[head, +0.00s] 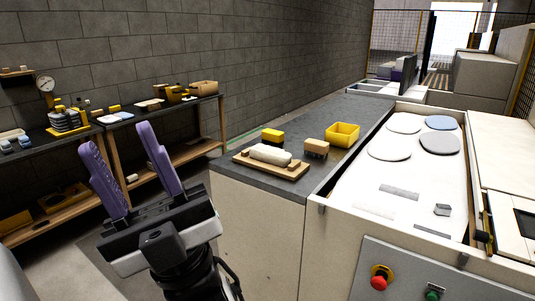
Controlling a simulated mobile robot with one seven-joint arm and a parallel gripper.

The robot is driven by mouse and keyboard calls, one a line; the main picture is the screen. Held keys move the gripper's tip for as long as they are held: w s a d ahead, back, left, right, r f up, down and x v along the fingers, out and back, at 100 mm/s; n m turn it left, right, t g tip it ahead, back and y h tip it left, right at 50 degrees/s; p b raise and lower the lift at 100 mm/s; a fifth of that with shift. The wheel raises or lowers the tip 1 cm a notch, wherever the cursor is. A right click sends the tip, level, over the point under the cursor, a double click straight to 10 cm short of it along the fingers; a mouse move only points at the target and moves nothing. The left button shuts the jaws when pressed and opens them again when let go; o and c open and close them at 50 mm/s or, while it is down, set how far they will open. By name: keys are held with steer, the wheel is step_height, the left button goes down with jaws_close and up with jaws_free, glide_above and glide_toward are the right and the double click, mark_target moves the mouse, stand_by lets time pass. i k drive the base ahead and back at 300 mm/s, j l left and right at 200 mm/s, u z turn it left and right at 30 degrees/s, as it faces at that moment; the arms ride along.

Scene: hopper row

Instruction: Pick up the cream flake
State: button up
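My gripper (117,139) has two purple fingers spread wide apart with nothing between them. It points upward at the lower left, left of the dark counter. No piece stands out clearly as the cream flake. A pale flat piece (374,208), off-white and low in contrast, lies in the white bin (345,190) at the right. Beside it in the bin are a grey flat piece (399,191) and a small grey block (442,209). My gripper is well away from all of them.
The dark counter (345,113) holds a wooden board (250,163) with a pale roll, a brush (316,148), a yellow block (272,135) and a yellow tray (342,135). Several flat discs (390,147) lie in the bin's far part. A red button (381,276) is on its front.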

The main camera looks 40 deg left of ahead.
mark_target(273, 155)
steer(key=j+z, duration=0.2)
steer(key=j, duration=1.1)
steer(key=j+z, duration=0.15)
steer(key=j, duration=1.15)
steer(key=j+z, duration=0.2)
steer(key=j, duration=1.15)
steer(key=i, duration=0.45)
